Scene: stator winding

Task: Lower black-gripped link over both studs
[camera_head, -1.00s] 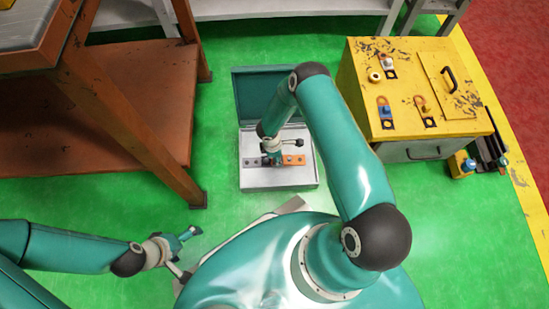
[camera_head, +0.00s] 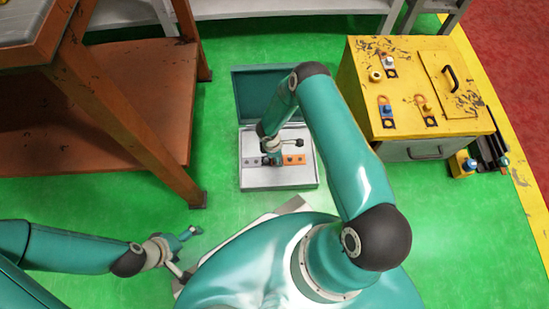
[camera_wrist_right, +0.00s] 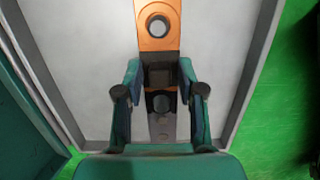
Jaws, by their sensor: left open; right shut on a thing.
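In the right wrist view, my right gripper (camera_wrist_right: 159,70) is shut on the black grip (camera_wrist_right: 158,78) of the link. A dark round stud or hole (camera_wrist_right: 160,103) shows below the grip, over a grey bar (camera_wrist_right: 163,127). An orange plate (camera_wrist_right: 158,27) with a round hole lies beyond the grip. In the head view, the grey bar (camera_head: 250,162) and orange plate (camera_head: 294,159) lie either side of my right gripper (camera_head: 271,158). Whether the link touches the studs is hidden. My left gripper (camera_head: 190,234) is open and empty, far to the left.
The bars lie in an open metal case (camera_head: 260,180) with a raised teal lid (camera_head: 262,88). A yellow cabinet (camera_head: 405,65) with small parts stands at right. A rusty brown table (camera_head: 90,110) stands at left. Green floor is clear between.

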